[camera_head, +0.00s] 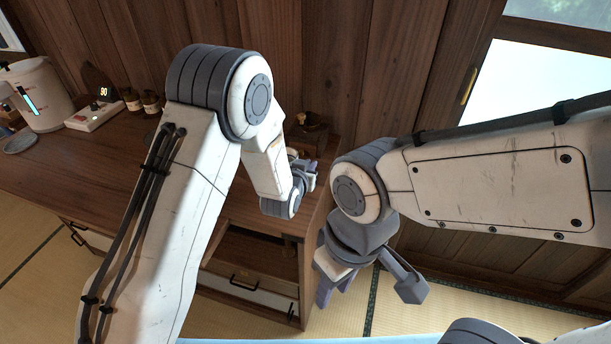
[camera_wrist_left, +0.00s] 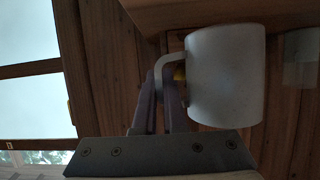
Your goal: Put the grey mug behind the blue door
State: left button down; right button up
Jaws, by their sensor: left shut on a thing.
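The grey mug (camera_wrist_left: 226,75) fills the right middle of the left wrist view. Its handle (camera_wrist_left: 160,68) is on its left side, between the fingers of my left gripper (camera_wrist_left: 160,100), which is shut on it. In the head view my left gripper (camera_head: 305,172) is above the right end of the wooden cabinet (camera_head: 200,212), and I cannot make out the mug there. My right gripper (camera_head: 368,284) hangs in front of the cabinet's right side, its fingers apart and empty. I see no blue door in either view.
The cabinet has pale drawers (camera_head: 262,290) and a dark open space (camera_head: 262,248) below its top. A white container (camera_head: 38,95), a small device with a display (camera_head: 95,115) and brown jars (camera_head: 150,102) stand at its left. Dark wood panelling rises behind.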

pick_arm(q)
jog(key=shift+w+a+f, duration=0.2)
jog(key=shift+a, duration=0.15)
jog(key=shift+a+f, duration=0.1)
jog(key=shift+f, duration=1.95)
jog(key=shift+f, duration=0.25)
jog(key=c, duration=1)
grip_release()
